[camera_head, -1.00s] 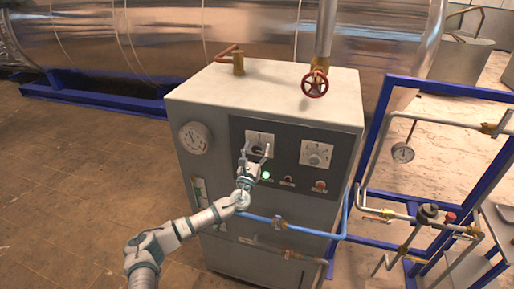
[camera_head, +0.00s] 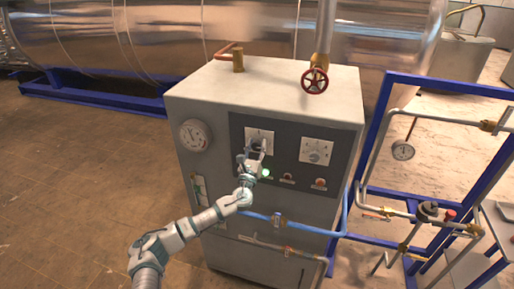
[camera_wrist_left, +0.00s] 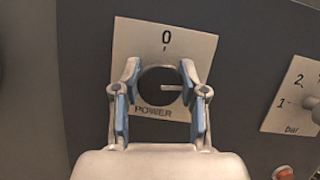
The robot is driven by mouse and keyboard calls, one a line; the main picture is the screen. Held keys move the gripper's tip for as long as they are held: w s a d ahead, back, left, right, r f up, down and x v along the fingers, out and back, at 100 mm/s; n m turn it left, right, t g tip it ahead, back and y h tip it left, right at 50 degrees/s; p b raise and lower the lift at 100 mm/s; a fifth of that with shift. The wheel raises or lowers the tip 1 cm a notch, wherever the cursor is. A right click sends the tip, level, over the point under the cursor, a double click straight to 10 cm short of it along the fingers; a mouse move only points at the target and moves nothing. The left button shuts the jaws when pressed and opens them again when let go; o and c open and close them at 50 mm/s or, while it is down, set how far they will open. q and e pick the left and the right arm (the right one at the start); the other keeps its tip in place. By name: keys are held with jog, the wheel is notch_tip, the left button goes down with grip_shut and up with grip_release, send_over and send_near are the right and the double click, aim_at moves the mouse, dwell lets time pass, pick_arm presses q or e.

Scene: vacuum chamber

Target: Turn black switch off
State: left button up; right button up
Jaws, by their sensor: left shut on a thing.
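The black switch (camera_head: 256,144) is a round knob on a white plate on the dark panel of the cabinet. In the left wrist view, the black switch (camera_wrist_left: 153,84) has a white line pointing right, with "0" above it and "POWER" below. My left gripper (camera_head: 254,150) is at the switch, its arm reaching from the lower left. In the left wrist view, the fingers of my left gripper (camera_wrist_left: 159,78) are on both sides of the knob, shut on it. They hide parts of its sides. My right gripper is not in view.
A second knob (camera_head: 316,156) on a numbered plate is to the right. Below are a lit green light (camera_head: 266,173) and a red button (camera_head: 320,184). A gauge (camera_head: 195,135) is left of the panel. A blue pipe (camera_head: 310,230) crosses the cabinet front, and a blue frame (camera_head: 375,140) stands right.

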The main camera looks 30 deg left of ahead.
pick_arm(q)
jog(key=n+g+y, duration=0.1)
jog(key=n+y, duration=0.1)
jog(key=n, duration=0.3)
jog(key=shift+b, duration=0.4)
jog(key=n+g+y, duration=0.1)
jog(key=n, duration=0.1)
jog(key=shift+n, duration=0.4)
jog(key=n+g+y, duration=0.1)
jog(key=n, duration=0.2)
jog(key=n+g+p, duration=0.1)
jog(key=n, duration=0.1)
jog(key=n+g, duration=0.1)
jog(key=n, duration=0.2)
jog(key=shift+a+n+g+y+p, duration=0.1)
jog(key=shift+n+g+y+p, duration=0.2)
jog(key=shift+p, duration=0.05)
jog(key=n+g+p, duration=0.1)
jog(key=n, duration=0.2)
jog(key=shift+f+p, duration=0.15)
jog(key=shift+p, duration=0.25)
jog(key=shift+n, duration=0.3)
jog(key=shift+f+h, duration=0.15)
jog(key=shift+h, duration=0.25)
jog(key=o, duration=1.1)
jog(key=shift+s, duration=0.1)
jog(key=shift+c, duration=0.2)
jog(key=shift+o, duration=0.4)
jog(key=shift+a, duration=0.2)
